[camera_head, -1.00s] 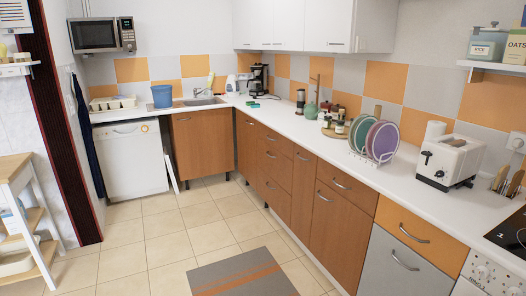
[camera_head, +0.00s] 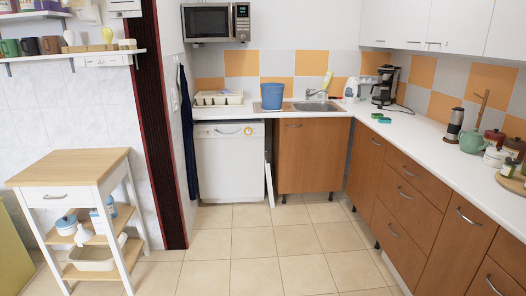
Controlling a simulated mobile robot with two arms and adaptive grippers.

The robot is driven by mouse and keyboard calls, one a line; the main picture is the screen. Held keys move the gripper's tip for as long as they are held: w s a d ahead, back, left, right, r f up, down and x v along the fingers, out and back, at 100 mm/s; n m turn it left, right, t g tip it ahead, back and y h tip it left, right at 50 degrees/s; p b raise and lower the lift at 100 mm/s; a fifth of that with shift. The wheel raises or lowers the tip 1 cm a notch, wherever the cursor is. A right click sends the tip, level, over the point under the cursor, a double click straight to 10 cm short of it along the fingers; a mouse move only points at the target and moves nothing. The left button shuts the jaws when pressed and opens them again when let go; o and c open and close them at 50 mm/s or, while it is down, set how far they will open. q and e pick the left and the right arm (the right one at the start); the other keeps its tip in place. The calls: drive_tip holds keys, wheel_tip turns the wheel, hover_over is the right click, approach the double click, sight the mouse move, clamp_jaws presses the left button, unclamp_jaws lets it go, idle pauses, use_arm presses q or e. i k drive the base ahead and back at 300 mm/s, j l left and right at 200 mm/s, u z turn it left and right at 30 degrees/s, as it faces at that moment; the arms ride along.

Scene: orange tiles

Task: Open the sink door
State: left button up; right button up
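The sink (camera_head: 320,106) is set in the white worktop at the back, with a tap and a blue bucket (camera_head: 272,96) at its left. Below it is a brown wooden cabinet door (camera_head: 312,160), which looks shut, with a small metal handle (camera_head: 294,126) near its top left. A white panel (camera_head: 268,184) leans upright at the left of this door, beside the white dishwasher (camera_head: 230,163). Neither of my grippers shows in the head view.
A wooden-topped trolley (camera_head: 76,168) stands at the left, near a dark red-edged door frame (camera_head: 164,120). Brown drawers (camera_head: 402,194) under the worktop run along the right. The tiled floor (camera_head: 270,241) between them is clear.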

sight(313, 151)
drive_tip(key=i+u, duration=0.15)
drive_tip(key=i, duration=2.1)
drive_tip(key=i+z, duration=0.1)
drive_tip(key=i, duration=0.4)
drive_tip(key=i+j+z, duration=0.15)
drive_tip(key=i, duration=0.35)
drive_tip(key=i+j+z, duration=0.1)
drive_tip(key=i, duration=0.35)
drive_tip(key=i+j+z, duration=0.1)
drive_tip(key=i, duration=0.4)
